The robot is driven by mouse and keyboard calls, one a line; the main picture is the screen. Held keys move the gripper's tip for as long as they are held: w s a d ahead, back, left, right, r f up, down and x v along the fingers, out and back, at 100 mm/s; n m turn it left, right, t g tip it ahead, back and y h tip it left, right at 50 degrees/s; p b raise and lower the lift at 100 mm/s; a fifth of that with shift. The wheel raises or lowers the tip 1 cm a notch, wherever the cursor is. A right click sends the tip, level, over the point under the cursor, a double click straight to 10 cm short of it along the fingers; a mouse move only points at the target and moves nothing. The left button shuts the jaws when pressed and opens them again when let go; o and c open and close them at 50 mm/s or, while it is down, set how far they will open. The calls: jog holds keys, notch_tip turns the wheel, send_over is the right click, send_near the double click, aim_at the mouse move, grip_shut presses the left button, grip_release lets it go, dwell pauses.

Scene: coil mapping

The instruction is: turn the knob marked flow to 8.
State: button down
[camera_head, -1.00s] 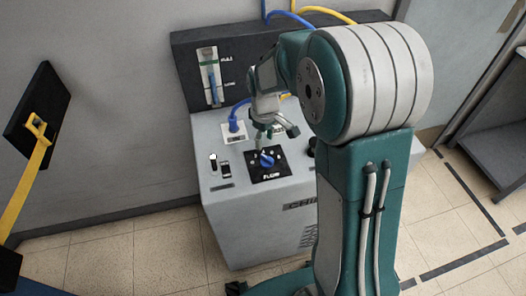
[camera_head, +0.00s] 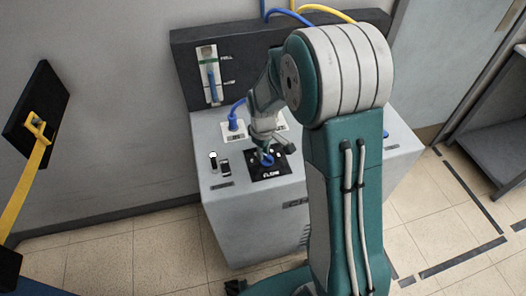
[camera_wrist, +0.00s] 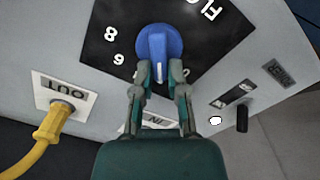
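The blue flow knob (camera_head: 266,161) sits on a black dial plate (camera_head: 268,176) on top of the grey cabinet. In the wrist view the knob (camera_wrist: 158,42) shows from above, with the plate's lettering upside down. Its white pointer line lies toward my palm, between the 6 (camera_wrist: 118,58) and the 2 (camera_wrist: 187,72). The 8 (camera_wrist: 110,33) lies past the 6. The 4 is hidden. My gripper (camera_wrist: 160,72) is at the knob, one finger on either side of its pointer end. Whether the fingers press on it I cannot tell.
A yellow plug (camera_wrist: 54,122) sits in the OUT socket and a blue plug (camera_head: 232,122) in another. A gauge panel (camera_head: 185,65) rises behind. A yellow bar (camera_head: 22,190) stands far left.

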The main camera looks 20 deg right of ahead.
jog(key=shift+m, duration=0.4)
jog(key=m, duration=0.4)
jog(key=shift+w+d+m, duration=0.1)
jog(key=shift+d+m, duration=0.2)
jog(key=m, duration=0.5)
jog(key=shift+d+m, duration=0.3)
jog(key=shift+d, duration=0.05)
jog(key=m, duration=0.5)
jog(key=shift+s+d, duration=0.2)
jog(key=shift+d, duration=0.1)
jog(key=m, duration=0.5)
jog(key=shift+s+d+f+m, duration=0.1)
jog(key=shift+s+d+m, duration=0.05)
jog(key=shift+s+m, duration=0.15)
jog(key=c, duration=0.7)
grip_release()
jog(key=shift+o, duration=0.2)
